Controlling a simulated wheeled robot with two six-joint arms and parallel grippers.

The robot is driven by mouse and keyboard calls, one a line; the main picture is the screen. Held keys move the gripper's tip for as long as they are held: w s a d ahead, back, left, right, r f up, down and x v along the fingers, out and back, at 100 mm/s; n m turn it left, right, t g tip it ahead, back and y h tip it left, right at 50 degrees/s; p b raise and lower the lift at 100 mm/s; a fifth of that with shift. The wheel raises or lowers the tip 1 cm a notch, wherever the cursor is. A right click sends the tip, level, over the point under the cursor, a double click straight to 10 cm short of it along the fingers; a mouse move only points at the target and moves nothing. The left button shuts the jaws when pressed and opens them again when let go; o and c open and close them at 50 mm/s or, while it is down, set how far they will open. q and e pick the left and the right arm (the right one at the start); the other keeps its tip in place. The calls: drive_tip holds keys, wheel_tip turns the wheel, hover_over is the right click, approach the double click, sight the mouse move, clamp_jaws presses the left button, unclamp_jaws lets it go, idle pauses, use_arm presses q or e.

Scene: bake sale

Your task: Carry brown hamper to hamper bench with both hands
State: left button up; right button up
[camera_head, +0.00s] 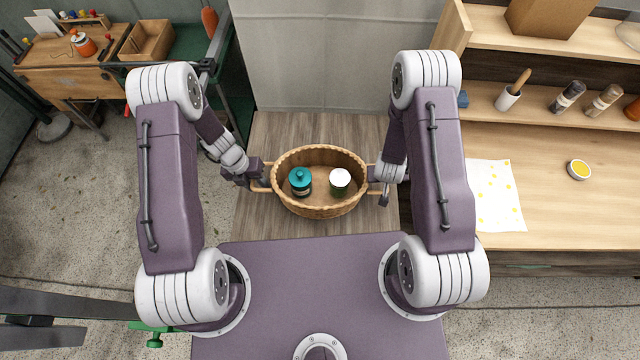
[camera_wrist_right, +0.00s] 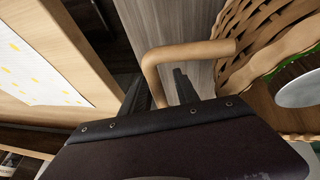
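The brown hamper (camera_head: 320,208) is an oval woven basket with a wooden handle at each end. It sits upright on a grey wood-plank surface (camera_head: 285,130), in front of me. Inside stand a teal-lidded jar (camera_head: 300,181) and a white-lidded jar (camera_head: 340,180). My left gripper (camera_head: 258,178) is at the left handle; its fingers are too small to tell whether they are shut. My right gripper (camera_head: 376,182) is at the right handle. In the right wrist view its fingers (camera_wrist_right: 160,88) stand apart on either side of the handle (camera_wrist_right: 190,52), with a small gap visible.
A light wood counter (camera_head: 545,190) with a spotted sheet (camera_head: 495,195), a small yellow pot (camera_head: 579,170) and shakers is close on the right. A workbench (camera_head: 70,75) and a green cart (camera_head: 190,40) stand back left. A pale panel rises behind the planks.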

use_arm(q)
drive_tip(key=shift+f, duration=0.2)
use_arm(e)
drive_tip(key=shift+w+f, duration=0.1)
drive_tip(key=shift+f, duration=0.1)
use_arm(q)
drive_tip(key=shift+c, duration=0.4)
use_arm(e)
drive_tip(key=shift+c, duration=0.4)
use_arm(q)
clamp_jaws()
use_arm(e)
clamp_jaws()
drive_tip(key=shift+r, duration=0.1)
